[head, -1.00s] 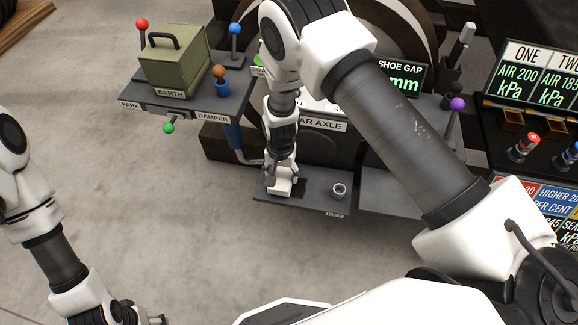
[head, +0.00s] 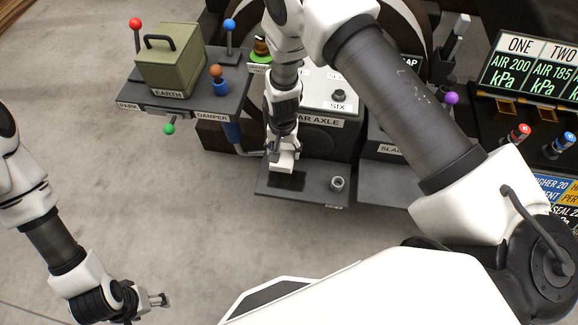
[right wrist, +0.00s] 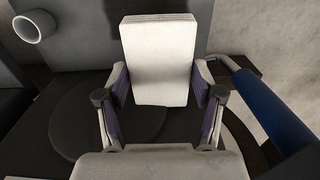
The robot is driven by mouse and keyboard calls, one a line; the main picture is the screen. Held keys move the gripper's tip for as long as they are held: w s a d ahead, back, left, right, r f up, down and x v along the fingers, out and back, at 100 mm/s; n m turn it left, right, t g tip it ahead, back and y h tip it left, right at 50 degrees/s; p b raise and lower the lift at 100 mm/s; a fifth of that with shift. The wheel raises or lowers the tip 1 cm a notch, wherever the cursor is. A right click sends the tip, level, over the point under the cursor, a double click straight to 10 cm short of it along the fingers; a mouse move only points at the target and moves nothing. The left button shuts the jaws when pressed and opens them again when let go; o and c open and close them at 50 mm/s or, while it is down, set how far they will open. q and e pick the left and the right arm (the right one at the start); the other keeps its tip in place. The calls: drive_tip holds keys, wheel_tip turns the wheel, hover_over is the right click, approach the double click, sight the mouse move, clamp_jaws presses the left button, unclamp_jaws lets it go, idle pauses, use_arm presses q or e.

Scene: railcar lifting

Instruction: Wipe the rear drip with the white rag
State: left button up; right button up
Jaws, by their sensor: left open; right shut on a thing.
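My right gripper (head: 284,148) is shut on the white rag (head: 284,162), just above the rear part of the grey shelf (head: 318,197) in front of the rear axle box (head: 325,145). In the right wrist view the rag (right wrist: 158,60) stands up between both fingers as a pale ribbed block. A dark patch (head: 288,181), seemingly the rear drip, shows on the shelf just in front of the rag. The rag looks apart from it. My left gripper (head: 162,300) is open and empty, low at the left above the floor.
A small grey cup (head: 337,184) stands on the shelf right of the patch. A shelf with a green box (head: 170,60) and coloured knobs is further left. Gauge panels stand at the right. The left floor is clear.

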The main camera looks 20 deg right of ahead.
wheel_tip(320, 180, up, 2)
drive_tip(key=shift+p, duration=0.5)
drive_tip(key=shift+f, duration=0.1)
